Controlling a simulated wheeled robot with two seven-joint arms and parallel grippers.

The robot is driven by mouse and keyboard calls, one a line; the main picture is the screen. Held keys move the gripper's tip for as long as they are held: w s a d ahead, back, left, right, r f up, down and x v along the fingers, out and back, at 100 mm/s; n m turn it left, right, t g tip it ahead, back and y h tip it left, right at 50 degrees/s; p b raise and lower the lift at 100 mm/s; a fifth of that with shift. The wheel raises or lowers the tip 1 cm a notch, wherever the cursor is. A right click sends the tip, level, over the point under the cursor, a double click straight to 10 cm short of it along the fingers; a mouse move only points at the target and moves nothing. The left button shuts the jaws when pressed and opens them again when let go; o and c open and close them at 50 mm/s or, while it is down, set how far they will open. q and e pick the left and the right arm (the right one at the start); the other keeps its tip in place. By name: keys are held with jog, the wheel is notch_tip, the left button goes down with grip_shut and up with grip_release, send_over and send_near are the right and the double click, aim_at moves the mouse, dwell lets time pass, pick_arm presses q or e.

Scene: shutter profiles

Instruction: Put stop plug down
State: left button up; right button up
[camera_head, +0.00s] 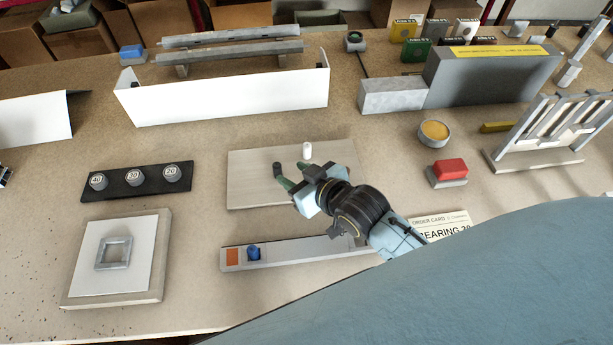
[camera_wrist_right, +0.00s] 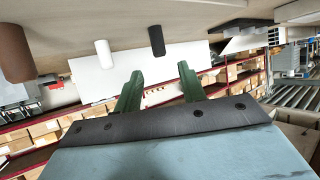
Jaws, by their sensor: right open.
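My right gripper (camera_head: 293,175) is over the pale wooden board (camera_head: 245,160), open and with nothing between its green fingers. A small black plug (camera_head: 278,170) stands upright on the board just beyond the fingertips. A white plug (camera_head: 307,150) stands on the board to its right. In the right wrist view, the black plug (camera_wrist_right: 157,40) is ahead of the open fingers (camera_wrist_right: 158,82), apart from them. There the white plug (camera_wrist_right: 104,54) and a brown plug (camera_wrist_right: 14,54) stand further left. I cannot tell which is the stop plug. My left gripper is not in view.
A grey rail (camera_head: 310,249) with orange and blue parts lies in front of the board. A black strip with numbered knobs (camera_head: 125,183) and a square frame plate (camera_head: 115,255) are left. A red button (camera_head: 447,171) and a yellow-topped round tin (camera_head: 434,132) are right.

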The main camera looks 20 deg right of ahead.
jog(key=v, duration=0.4)
